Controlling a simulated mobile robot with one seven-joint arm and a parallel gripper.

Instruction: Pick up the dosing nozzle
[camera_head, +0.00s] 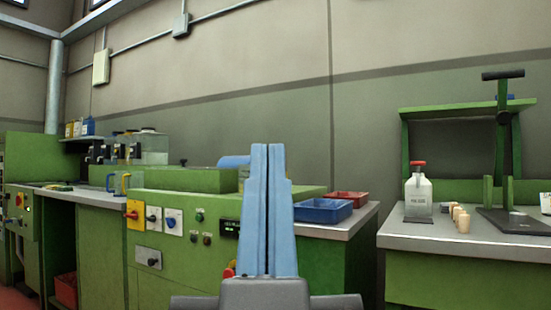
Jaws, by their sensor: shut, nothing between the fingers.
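My gripper (268,150) stands upright in the middle of the view, its two long blue fingers pressed together with nothing between them. It covers part of the green machine behind it. I cannot make out a dosing nozzle for sure. Several small dark fittings (118,152) sit at the back left beside a clear tank (153,147), too small to identify. My gripper is well apart from them and touches nothing that I can see.
A blue tray (323,211) and a red tray (348,198) sit on the counter right of my gripper. The right bench (408,236) holds a red-capped bottle (418,194), cork stoppers (462,222) and a green press (503,150). A gap separates bench and counter.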

